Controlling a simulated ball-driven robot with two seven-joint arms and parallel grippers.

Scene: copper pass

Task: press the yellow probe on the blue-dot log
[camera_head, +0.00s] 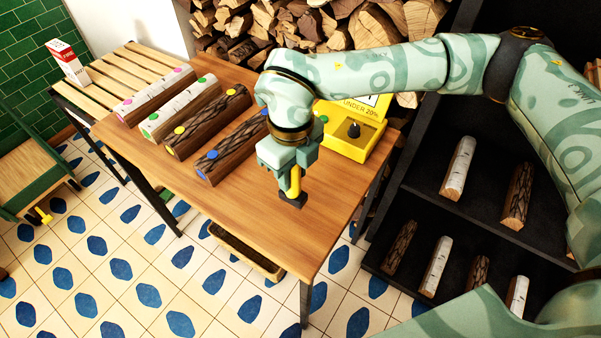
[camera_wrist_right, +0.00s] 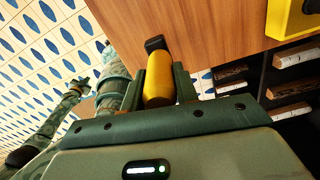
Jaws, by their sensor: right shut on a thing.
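The blue-dot log (camera_head: 232,148) lies on the wooden table, dark-barked, with a blue dot near its front end and another at its far end. My right gripper (camera_head: 291,178) is shut on the yellow probe (camera_head: 295,182), which points down with a black foot at its lower end. The probe also shows between the fingers in the right wrist view (camera_wrist_right: 159,80). The probe is to the right of the blue-dot log, apart from it. Whether the foot touches the table is unclear. My left gripper (camera_wrist_right: 79,84) shows small in the right wrist view; its jaws are unclear.
Logs with pink (camera_head: 152,94), green (camera_head: 181,108) and yellow (camera_head: 208,121) dots lie left of the blue-dot log. A yellow box (camera_head: 350,143) with a sign stands at the table's right back. A black shelf (camera_head: 420,215) with logs is right. The table front is clear.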

